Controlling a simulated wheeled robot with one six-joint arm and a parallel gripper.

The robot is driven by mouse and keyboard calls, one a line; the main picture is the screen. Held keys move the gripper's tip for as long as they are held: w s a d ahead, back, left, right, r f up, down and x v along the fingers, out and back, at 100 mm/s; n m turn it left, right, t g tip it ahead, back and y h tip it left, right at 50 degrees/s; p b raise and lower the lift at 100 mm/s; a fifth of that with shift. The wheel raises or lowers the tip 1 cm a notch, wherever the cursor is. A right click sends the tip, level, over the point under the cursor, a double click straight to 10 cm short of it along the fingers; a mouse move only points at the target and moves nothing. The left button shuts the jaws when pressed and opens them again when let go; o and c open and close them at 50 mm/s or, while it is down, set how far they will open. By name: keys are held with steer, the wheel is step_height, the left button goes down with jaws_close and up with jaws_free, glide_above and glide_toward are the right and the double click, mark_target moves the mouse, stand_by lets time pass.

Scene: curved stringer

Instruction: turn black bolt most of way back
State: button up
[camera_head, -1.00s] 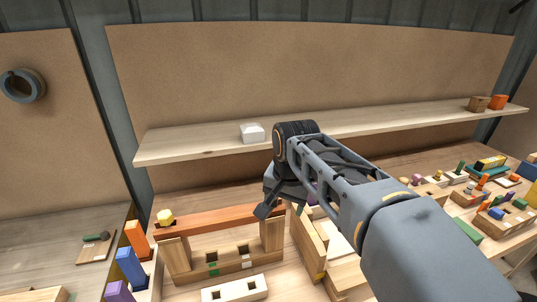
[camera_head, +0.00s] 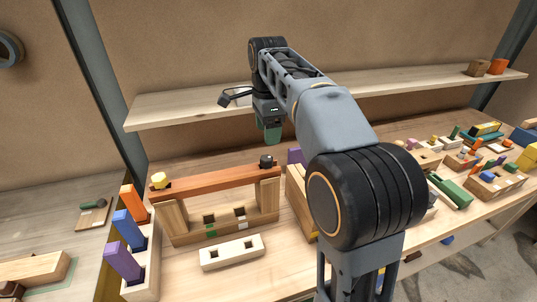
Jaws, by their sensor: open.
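The black bolt (camera_head: 267,161) stands at the right end of a reddish-brown curved stringer (camera_head: 215,181). A yellow bolt (camera_head: 160,180) sits at its left end. The stringer rests across wooden uprights. My gripper (camera_head: 272,138) points down above the black bolt, with a visible gap between them in the picture. It is open, and its green tip parts show nothing clearly held. How far the black bolt is screwed in is too small to tell.
A pale block with two square holes (camera_head: 232,252) lies in front of the frame. Coloured blocks stand in a rack (camera_head: 143,262) at left. A long shelf (camera_head: 180,108) runs behind my arm. Many small parts crowd the table at right.

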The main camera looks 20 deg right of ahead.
mark_target(267, 157)
step_height(267, 157, down, 9)
steer(key=shift+f+b, duration=0.15)
steer(key=shift+b, duration=0.2)
steer(key=shift+c, duration=0.2)
steer(key=c, duration=1.1)
steer(key=shift+o, duration=0.2)
steer(key=n, duration=0.1)
steer(key=n+p, duration=0.1)
steer(key=n, duration=0.1)
steer(key=shift+r+n, duration=0.2)
steer(key=shift+n, duration=0.1)
steer(key=n+p, duration=0.1)
steer(key=n, duration=0.3)
steer(key=shift+w, duration=0.15)
